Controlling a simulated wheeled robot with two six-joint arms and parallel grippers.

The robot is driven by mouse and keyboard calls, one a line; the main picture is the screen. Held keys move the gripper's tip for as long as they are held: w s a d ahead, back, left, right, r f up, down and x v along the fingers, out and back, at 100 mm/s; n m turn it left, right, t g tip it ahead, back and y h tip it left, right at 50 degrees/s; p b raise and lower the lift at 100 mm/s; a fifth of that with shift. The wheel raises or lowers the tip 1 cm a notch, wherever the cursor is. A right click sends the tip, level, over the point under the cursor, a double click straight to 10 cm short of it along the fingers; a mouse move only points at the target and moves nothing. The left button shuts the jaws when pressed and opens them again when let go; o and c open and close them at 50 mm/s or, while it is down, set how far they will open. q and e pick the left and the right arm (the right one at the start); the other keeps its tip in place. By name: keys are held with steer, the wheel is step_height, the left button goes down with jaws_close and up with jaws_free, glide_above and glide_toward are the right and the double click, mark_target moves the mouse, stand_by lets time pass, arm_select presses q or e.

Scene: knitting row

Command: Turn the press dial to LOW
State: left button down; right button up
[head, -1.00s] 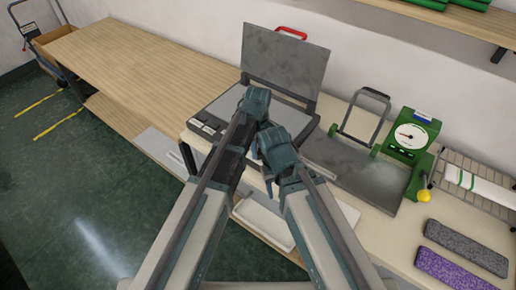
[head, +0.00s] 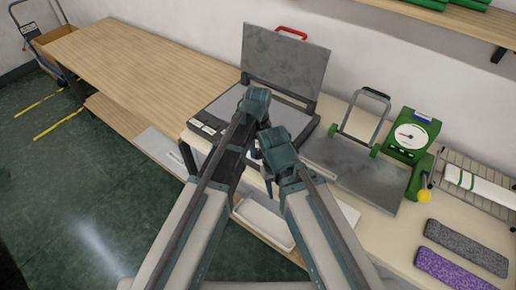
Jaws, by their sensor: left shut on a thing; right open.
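The press (head: 318,119) stands on the bench with its grey lid (head: 287,62) raised and a red handle (head: 291,33) on top. Its control strip with pale labels (head: 203,128) shows at the front left corner. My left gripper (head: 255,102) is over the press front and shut. Its fingertips and what they hold are hidden behind my wrist and arm; from its place I take this to be the press dial, whose setting I cannot read. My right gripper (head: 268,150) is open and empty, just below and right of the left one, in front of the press.
Right of the press are a grey plate (head: 365,180), a metal frame handle (head: 350,115) and a green gauge machine (head: 408,140). A yellow knob (head: 424,196) and grey and purple pads (head: 466,247) lie farther right. The wooden bench (head: 150,75) at left is clear.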

mark_target(258, 151)
arm_select(q)
steer(key=shift+c, duration=2.1)
jaws_free()
steer(key=shift+r, duration=0.1)
step_height(258, 151, up, 14)
steer(key=p, duration=1.4)
steer(key=shift+f, duration=0.25)
steer(key=s+a+m, duration=0.4)
steer(key=s+a, duration=0.1)
steer(key=a, duration=0.3)
steer(key=s+a+m, duration=0.4)
steer(key=s+a, duration=0.2)
steer(key=a, duration=0.3)
steer(key=s+d+f+m+b, duration=0.1)
steer(key=s+d+f+b, duration=0.1)
steer(key=d, duration=0.3)
steer(key=s+d+f+m+y+b, duration=0.1)
steer(key=s+d+f+m+b, duration=0.1)
steer(key=d, duration=0.4)
step_height(258, 151, down, 2)
steer(key=shift+s+f+m+b, duration=0.1)
steer(key=shift+s+m+b, duration=0.2)
steer(key=shift+s+b, duration=0.65)
